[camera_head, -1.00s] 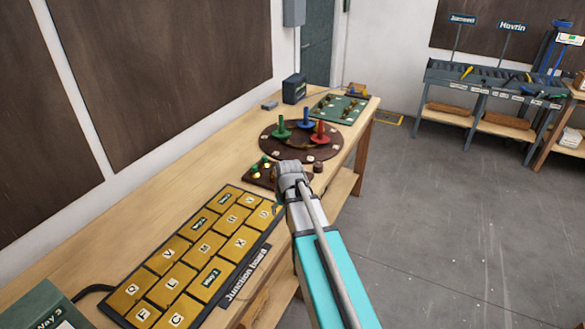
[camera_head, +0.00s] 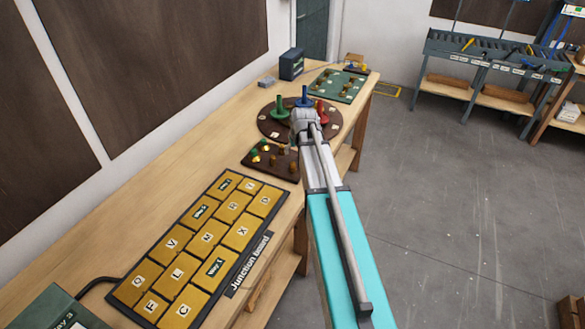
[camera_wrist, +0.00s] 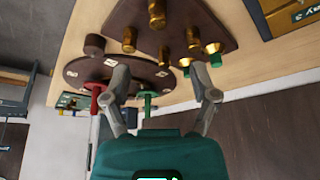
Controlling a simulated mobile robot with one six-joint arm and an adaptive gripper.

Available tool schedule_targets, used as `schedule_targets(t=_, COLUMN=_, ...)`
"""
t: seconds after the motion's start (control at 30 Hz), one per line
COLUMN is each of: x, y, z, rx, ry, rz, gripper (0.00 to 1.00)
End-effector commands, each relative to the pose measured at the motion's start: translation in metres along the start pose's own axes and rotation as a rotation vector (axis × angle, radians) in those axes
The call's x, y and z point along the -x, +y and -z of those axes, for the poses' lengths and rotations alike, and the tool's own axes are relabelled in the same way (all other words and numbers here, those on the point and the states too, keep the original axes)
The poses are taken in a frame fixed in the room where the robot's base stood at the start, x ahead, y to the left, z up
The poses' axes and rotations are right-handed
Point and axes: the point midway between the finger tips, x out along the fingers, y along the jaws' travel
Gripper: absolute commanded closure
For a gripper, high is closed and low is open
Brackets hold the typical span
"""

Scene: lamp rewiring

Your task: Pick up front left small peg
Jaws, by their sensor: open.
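A dark brown peg board (camera_head: 250,165) lies on the bench beyond the keypad. It bears small green-and-gold pegs (camera_head: 255,158) on its left and plain brass pegs (camera_head: 292,167) on its right. In the wrist view the board (camera_wrist: 185,22) is seen upside down. A green-and-gold peg (camera_wrist: 213,50) there stands close to the right finger. Which one is the front left peg is not certain. My gripper (camera_wrist: 160,70) is open and empty, its fingers apart with the pegs beyond the tips. In the head view my arm hides the fingers.
A round brown board (camera_head: 268,129) with tall green (camera_head: 280,105), blue (camera_head: 305,95) and red (camera_head: 321,112) pegs stands behind, near my arm's end. A gold-keyed junction board (camera_head: 205,238) lies in front.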

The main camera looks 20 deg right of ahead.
Motion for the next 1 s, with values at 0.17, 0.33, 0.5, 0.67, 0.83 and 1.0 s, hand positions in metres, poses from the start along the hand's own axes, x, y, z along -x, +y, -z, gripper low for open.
schedule_targets(t=0.17, x=-0.014, y=0.002, z=-0.001, rx=-0.003, ry=0.0, rz=-0.001, gripper=0.24)
schedule_targets(t=0.33, x=-0.028, y=0.003, z=-0.001, rx=-0.003, ry=0.0, rz=-0.001, gripper=0.24)
schedule_targets(t=0.5, x=-0.042, y=0.003, z=-0.001, rx=-0.004, ry=0.0, rz=-0.001, gripper=0.24)
schedule_targets(t=0.67, x=-0.055, y=0.003, z=-0.001, rx=-0.004, ry=0.0, rz=-0.002, gripper=0.24)
schedule_targets(t=0.83, x=-0.069, y=0.003, z=-0.002, rx=-0.004, ry=0.0, rz=-0.002, gripper=0.24)
schedule_targets(t=1.0, x=-0.08, y=0.004, z=-0.001, rx=-0.005, ry=0.0, rz=-0.002, gripper=0.24)
